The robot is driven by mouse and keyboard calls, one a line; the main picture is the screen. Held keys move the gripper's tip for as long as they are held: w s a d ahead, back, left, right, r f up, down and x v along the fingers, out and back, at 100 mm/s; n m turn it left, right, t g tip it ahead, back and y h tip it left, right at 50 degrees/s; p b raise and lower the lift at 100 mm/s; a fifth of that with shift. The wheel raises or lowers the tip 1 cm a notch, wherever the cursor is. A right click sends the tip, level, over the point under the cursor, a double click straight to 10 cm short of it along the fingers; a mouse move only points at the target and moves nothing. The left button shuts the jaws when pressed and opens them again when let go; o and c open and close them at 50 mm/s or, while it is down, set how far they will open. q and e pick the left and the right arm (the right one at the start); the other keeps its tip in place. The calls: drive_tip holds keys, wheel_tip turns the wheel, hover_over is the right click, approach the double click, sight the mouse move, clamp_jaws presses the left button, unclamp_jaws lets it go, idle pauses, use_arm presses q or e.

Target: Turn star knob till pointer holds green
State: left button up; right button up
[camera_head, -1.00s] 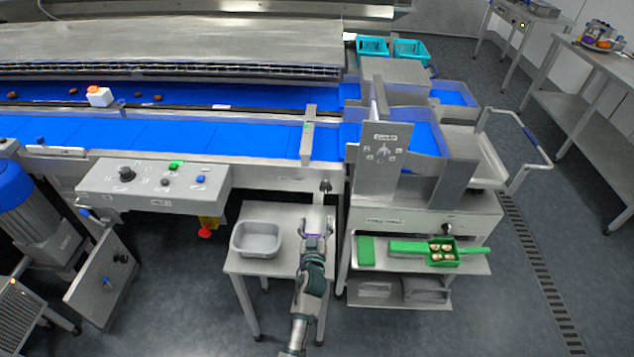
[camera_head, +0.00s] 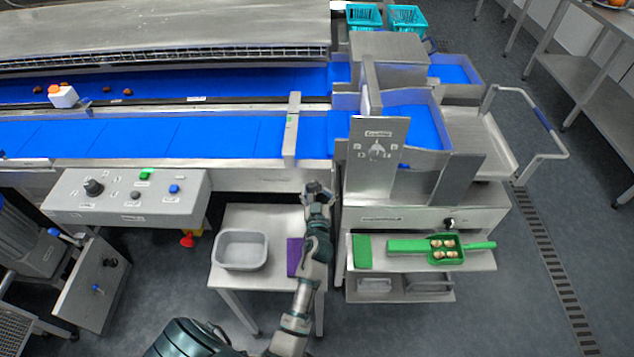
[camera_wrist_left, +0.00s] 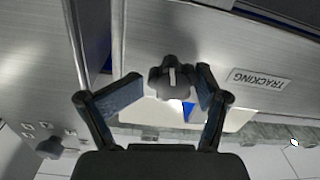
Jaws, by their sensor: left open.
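The dark star knob (camera_wrist_left: 170,78) has a pale line on its face and sits on a steel panel beside a "TRACKING" label (camera_wrist_left: 259,79) in the left wrist view. My left gripper (camera_wrist_left: 163,90) is open, with one finger on each side of the knob; I cannot tell whether either finger touches it. In the head view my left gripper (camera_head: 317,190) is at the conveyor's front edge and hides the knob. A small green mark shows on the upright steel strip (camera_head: 291,135) across the belt; a pointer there is too small to make out. My right gripper is not in view.
A small table (camera_head: 270,218) below holds a grey tub (camera_head: 241,249) and a purple item (camera_head: 295,257). A control box (camera_head: 125,197) is at left.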

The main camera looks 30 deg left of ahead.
use_arm(q)
drive_tip(key=shift+w+d, duration=0.1)
drive_tip(key=shift+d, duration=0.25)
drive_tip(key=shift+a, duration=0.2)
drive_tip(key=shift+s+a+f, duration=0.1)
drive_tip(key=shift+s+a, duration=0.1)
drive_tip(key=shift+a, duration=0.4)
drive_tip(key=shift+s+a, duration=0.2)
drive_tip(key=shift+a, duration=0.35)
drive_tip(key=c, duration=0.8)
drive_tip(key=shift+f, duration=0.1)
drive_tip(key=c, duration=0.4)
drive_tip(key=shift+o, duration=0.2)
drive_tip(key=shift+w+d, duration=0.15)
drive_tip(key=shift+d, duration=0.35)
drive_tip(key=shift+m, duration=0.5)
drive_tip(key=m, duration=0.2)
drive_tip(key=shift+a+m, duration=0.25)
drive_tip(key=shift+m, duration=0.05)
drive_tip(key=shift+d, duration=0.1)
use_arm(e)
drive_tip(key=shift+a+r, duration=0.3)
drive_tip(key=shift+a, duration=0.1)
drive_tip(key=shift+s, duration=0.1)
